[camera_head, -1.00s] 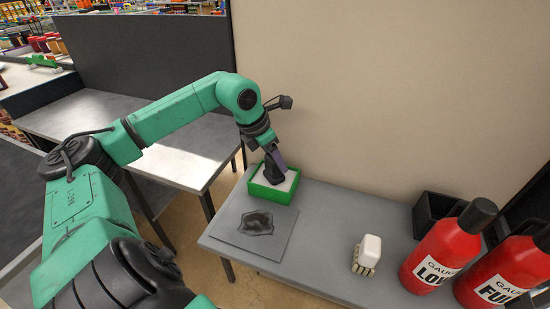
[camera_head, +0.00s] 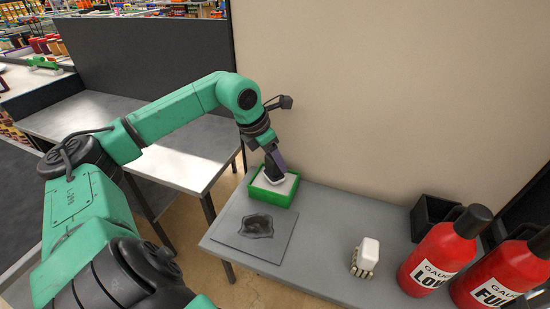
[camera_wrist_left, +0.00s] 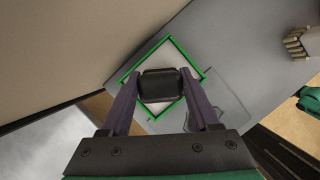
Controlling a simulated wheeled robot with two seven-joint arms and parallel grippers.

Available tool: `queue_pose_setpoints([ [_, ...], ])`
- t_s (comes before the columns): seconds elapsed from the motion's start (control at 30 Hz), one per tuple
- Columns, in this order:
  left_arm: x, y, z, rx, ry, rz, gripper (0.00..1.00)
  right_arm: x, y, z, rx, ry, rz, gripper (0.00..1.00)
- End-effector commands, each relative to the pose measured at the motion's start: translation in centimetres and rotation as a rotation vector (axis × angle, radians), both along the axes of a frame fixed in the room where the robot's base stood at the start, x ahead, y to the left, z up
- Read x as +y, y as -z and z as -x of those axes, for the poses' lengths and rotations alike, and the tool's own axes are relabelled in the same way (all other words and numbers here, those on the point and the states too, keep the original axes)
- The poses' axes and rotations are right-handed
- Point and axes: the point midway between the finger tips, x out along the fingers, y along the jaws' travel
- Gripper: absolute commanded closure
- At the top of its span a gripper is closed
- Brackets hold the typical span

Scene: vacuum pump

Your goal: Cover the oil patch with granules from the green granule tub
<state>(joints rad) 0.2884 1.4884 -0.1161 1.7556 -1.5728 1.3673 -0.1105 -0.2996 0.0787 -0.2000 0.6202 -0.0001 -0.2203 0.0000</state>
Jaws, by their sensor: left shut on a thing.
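The green granule tub (camera_head: 281,200) stands at the back left corner of the grey table, with pale granules inside. It also shows in the left wrist view (camera_wrist_left: 199,68). My left gripper (camera_head: 275,165) points down over the tub, shut on a dark tool (camera_wrist_left: 159,86) that looks like a scoop. In the head view a pale part (camera_head: 272,180) shows at the tool's lower end; I cannot tell whether it is granules. The dark oil patch (camera_head: 257,226) lies uncovered on a flat grey sheet (camera_head: 282,242) in front of the tub. My right gripper is out of view.
Two red gauge bottles (camera_head: 436,255) and a black bin (camera_head: 428,212) are at the right. The beige wall (camera_head: 400,100) rises behind the table. The table between tub and bin is clear.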

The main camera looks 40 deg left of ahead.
Motion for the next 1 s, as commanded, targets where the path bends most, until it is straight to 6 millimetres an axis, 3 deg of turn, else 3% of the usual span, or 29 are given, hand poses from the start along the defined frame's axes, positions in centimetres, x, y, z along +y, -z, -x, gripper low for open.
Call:
queue_pose_setpoints([
  [0.03, 0.0, -1.2, 0.0, -0.001, 0.0, -0.001, 0.82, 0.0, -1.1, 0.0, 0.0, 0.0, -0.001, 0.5],
  [0.5, 0.0, -5.7, 0.0, -0.002, 0.0, 0.0, 0.82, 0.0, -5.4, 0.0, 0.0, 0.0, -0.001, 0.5],
  [1.0, 0.0, -5.6, 0.0, -0.002, 0.0, 0.0, 0.82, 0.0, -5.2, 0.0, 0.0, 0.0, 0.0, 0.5],
])
